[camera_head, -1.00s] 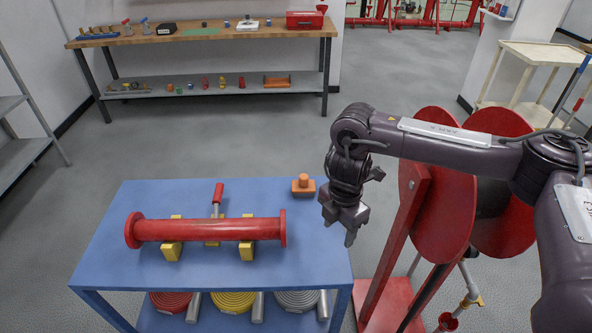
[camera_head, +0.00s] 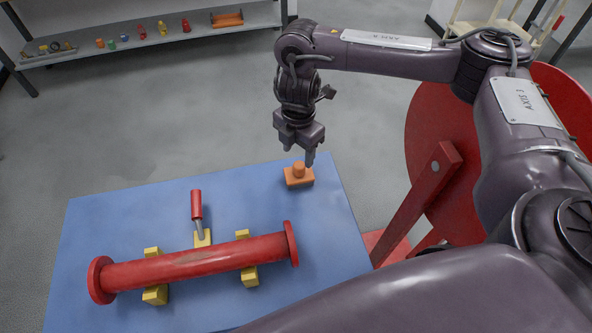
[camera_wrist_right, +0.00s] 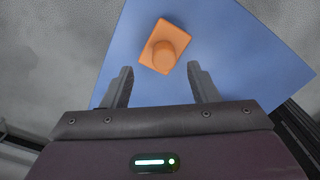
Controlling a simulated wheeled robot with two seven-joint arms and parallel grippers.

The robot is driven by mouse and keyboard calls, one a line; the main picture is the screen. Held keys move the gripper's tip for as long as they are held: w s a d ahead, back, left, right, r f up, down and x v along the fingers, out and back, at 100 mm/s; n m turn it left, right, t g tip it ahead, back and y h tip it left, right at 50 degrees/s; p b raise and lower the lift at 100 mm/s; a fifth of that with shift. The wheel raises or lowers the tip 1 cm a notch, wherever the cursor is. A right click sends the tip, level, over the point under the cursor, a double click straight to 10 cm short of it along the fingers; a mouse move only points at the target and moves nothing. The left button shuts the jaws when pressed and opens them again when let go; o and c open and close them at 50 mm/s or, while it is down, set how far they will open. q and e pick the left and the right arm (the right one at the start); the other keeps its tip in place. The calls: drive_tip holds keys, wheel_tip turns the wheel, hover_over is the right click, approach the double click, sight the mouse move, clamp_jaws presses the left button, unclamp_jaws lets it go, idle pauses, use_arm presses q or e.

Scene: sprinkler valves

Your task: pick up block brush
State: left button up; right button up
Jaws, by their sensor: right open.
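The block brush (camera_head: 299,176) is an orange rectangular block with a round knob on top. It sits near the far right corner of the blue table (camera_head: 130,222). In the right wrist view the block brush (camera_wrist_right: 163,47) lies ahead of the fingertips, between their lines and slightly turned. My right gripper (camera_head: 298,158) is open and empty, pointing down just above and behind the brush in the head view; it also shows in the right wrist view (camera_wrist_right: 160,80). The fingers do not appear to touch the brush. My left gripper is not in view.
A red flanged pipe (camera_head: 195,262) rests on yellow supports on the table. A large red disc (camera_head: 440,125) on a red stand is close to the table's right. A shelf (camera_head: 160,38) with small items is at the back.

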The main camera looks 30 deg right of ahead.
sight(299, 164)
drive_tip(key=shift+s+f, duration=0.15)
drive_tip(key=shift+f, duration=0.4)
wheel_tip(299, 164, down, 3)
drive_tip(key=shift+s+f+b, duration=0.15)
drive_tip(key=shift+f+b, duration=0.05)
drive_tip(key=shift+b, duration=0.2)
drive_tip(key=shift+d+f, duration=0.1)
drive_tip(key=shift+f, duration=0.5)
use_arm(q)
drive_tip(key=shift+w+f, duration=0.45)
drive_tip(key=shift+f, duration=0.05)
use_arm(e)
drive_tip(key=c, duration=1.1)
